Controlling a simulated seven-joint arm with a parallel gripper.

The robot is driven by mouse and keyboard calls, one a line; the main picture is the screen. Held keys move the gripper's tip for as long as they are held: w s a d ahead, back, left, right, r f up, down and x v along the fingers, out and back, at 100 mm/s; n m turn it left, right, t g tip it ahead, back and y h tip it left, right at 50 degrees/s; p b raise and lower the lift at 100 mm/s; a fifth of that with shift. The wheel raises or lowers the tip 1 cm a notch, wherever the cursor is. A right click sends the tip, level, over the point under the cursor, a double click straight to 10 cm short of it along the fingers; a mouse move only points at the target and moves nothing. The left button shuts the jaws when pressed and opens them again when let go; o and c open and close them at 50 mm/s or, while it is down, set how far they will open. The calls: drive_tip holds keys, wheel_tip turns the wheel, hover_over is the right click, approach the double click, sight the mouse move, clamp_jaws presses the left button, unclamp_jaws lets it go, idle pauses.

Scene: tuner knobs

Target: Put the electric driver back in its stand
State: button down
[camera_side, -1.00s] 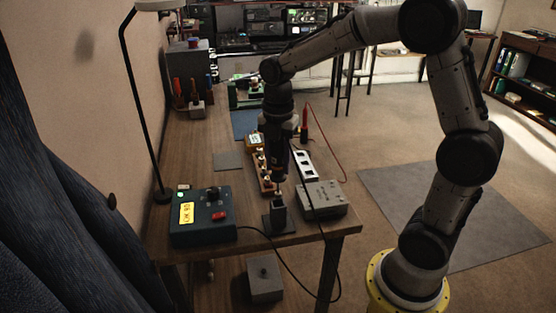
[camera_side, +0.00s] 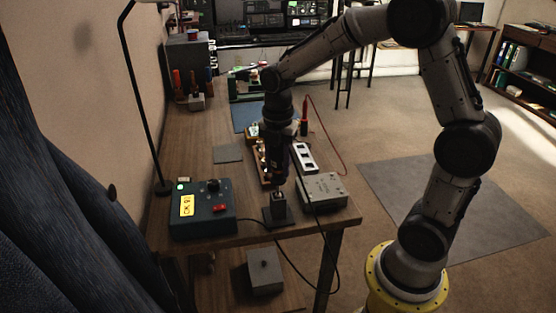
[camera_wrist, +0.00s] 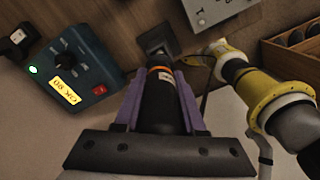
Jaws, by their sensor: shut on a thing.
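My gripper (camera_side: 277,178) is shut on the electric driver, a black body with an orange band (camera_wrist: 160,100) in the wrist view. Its purple-grey fingers lie on both sides of the driver. The driver points down, roughly upright, over the small dark stand (camera_side: 279,216) near the table's front edge. The stand also shows in the wrist view (camera_wrist: 157,38), just beyond the driver's nose. The driver's lower end is at the stand's top; how deep the tip sits inside is hidden.
A teal control box (camera_side: 203,212) with a yellow display stands left of the stand. A grey metal box (camera_side: 322,190) stands close on the right. A dark cable runs beside the stand. Wooden trays lie behind my gripper. Some bare table (camera_side: 190,150) shows further back left.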

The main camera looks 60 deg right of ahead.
sight(278, 180)
drive_tip(key=shift+f, duration=2.3)
drive_tip(key=shift+c, duration=2.1)
unclamp_jaws()
